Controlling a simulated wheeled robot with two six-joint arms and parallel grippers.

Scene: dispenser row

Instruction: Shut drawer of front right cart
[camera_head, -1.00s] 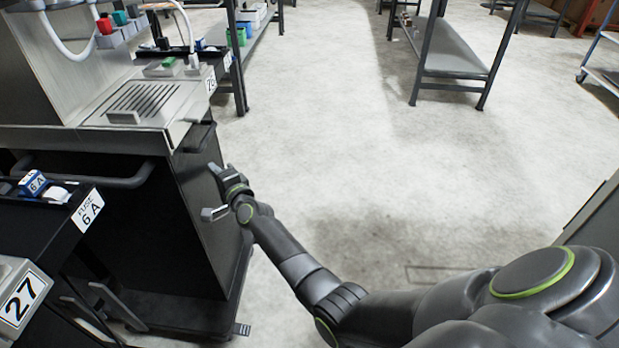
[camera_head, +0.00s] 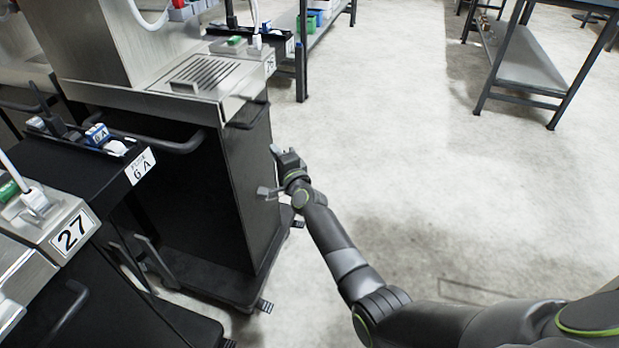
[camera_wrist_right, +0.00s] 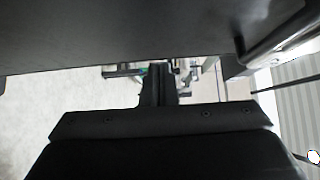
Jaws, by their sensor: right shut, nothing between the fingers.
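A dark cart (camera_head: 245,185) with a steel top stands left of centre in the head view, its black side panel facing the floor aisle. A black tray or drawer (camera_head: 85,160), labelled FUSE 6 A and holding small blue and white parts, is at the left. I cannot tell which drawer is the task's one or how far it is open. My right gripper (camera_head: 274,152) is shut and empty, close to the cart's right side; contact is unclear. In the wrist view its shut fingers (camera_wrist_right: 158,85) lie under a broad dark surface (camera_wrist_right: 120,35). My left gripper is out of view.
A unit marked 27 (camera_head: 72,233) fills the lower left. The cart's grated steel top (camera_head: 205,75) and black base (camera_head: 215,280) jut out. A dark metal shelf (camera_head: 530,70) stands at the back right. The pale floor (camera_head: 410,140) between is clear.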

